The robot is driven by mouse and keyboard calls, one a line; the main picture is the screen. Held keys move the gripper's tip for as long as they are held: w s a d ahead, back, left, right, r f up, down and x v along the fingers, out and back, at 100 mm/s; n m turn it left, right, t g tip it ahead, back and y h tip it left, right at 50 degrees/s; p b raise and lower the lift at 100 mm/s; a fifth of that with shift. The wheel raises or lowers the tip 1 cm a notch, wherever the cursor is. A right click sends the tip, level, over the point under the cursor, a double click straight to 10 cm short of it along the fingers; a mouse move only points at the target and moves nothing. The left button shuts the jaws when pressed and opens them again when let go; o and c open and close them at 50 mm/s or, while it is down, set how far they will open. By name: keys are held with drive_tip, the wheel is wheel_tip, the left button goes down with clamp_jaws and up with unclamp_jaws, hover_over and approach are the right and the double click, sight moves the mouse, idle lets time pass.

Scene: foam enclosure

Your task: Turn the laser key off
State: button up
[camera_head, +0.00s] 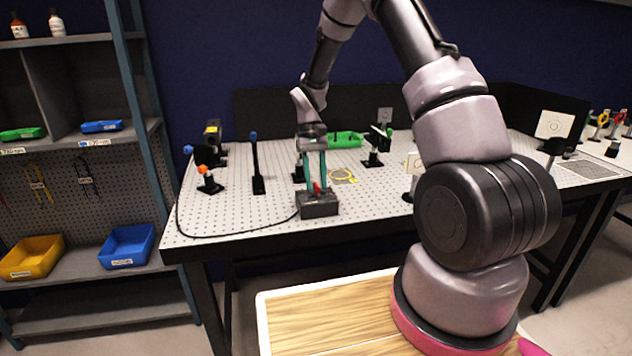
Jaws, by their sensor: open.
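A small dark grey box (319,207) stands at the front edge of the perforated table, with a cable running from its left side. A small red key (316,187) stands on top of the box. My gripper (315,178) points down over the box, with its two teal fingers apart on either side of the red key. I cannot tell from this view whether the fingers touch the key. The key's exact turn angle is too small to read.
The perforated table (225,215) carries several optics mounts. A black post (257,168) stands left of the box, and an orange-topped mount (208,182) is further left. The black cable (180,222) loops along the left front edge.

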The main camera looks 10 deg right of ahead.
drive_tip(key=v, duration=1)
drive_tip(key=shift+r, duration=0.25)
drive_tip(key=s+d+r+m+t+y, duration=0.1)
drive_tip(key=s+d+r+t, duration=0.15)
drive_tip(key=s+r, duration=0.5)
drive_tip(key=s+d+r+m+t, duration=0.1)
drive_tip(key=s+r+t, duration=0.25)
drive_tip(key=r, duration=0.65)
drive_tip(key=s+d+r+m+t, duration=0.1)
drive_tip(key=s+r+t, duration=0.1)
drive_tip(key=s, duration=0.6)
drive_tip(key=s+d+r+m+t+y, duration=0.1)
drive_tip(key=s+r+t, duration=0.2)
drive_tip(key=s, duration=0.5)
drive_tip(key=shift+r+t, duration=0.35)
drive_tip(key=shift+t, duration=0.05)
drive_tip(key=shift+d, duration=0.15)
